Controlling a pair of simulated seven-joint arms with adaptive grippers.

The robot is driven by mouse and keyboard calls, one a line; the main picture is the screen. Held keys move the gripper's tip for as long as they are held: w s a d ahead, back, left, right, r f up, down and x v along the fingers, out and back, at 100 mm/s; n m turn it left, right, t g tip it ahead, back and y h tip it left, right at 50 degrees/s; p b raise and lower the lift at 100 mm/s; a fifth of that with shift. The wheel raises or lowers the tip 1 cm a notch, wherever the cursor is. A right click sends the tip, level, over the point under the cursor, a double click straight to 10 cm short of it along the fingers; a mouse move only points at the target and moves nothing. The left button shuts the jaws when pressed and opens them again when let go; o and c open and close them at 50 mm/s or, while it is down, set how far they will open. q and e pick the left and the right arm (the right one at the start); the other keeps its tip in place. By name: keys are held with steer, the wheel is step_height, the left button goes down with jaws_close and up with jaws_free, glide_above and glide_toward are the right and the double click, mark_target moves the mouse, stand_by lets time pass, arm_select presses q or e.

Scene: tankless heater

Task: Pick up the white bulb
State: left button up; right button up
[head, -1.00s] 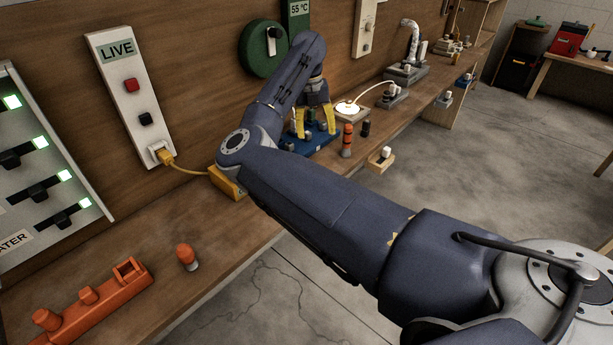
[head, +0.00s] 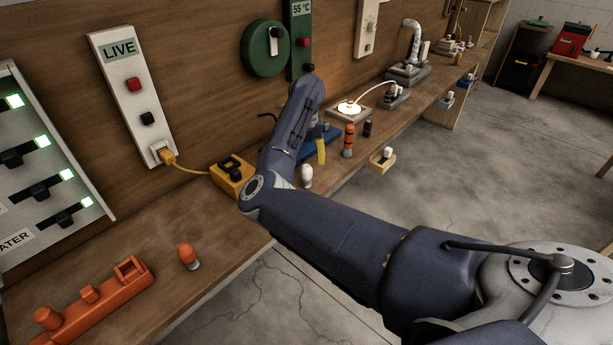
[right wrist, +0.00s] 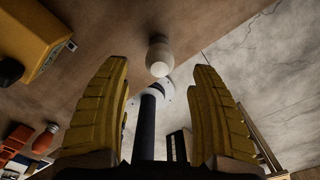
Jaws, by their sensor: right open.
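The white bulb (head: 306,174) stands on the wooden bench near its front edge, beside my right arm in the head view. In the right wrist view the white bulb (right wrist: 160,52) is on the wood beyond the fingertips, roughly centred between them and apart from both. My right gripper (right wrist: 158,78) is open and empty, its yellow fingers spread. In the head view my right gripper (head: 319,148) is partly hidden behind its own arm, with one yellow finger showing. My left gripper is not in view.
A yellow box (head: 231,175) with a cable stands behind the arm. A blue base (head: 318,142), an orange bulb (head: 348,140) and a dark cylinder (head: 367,128) stand farther along.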

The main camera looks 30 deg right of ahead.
mark_target(306, 165)
steer(key=shift+f, duration=2.75)
steer(key=shift+c, duration=0.4)
jaws_close()
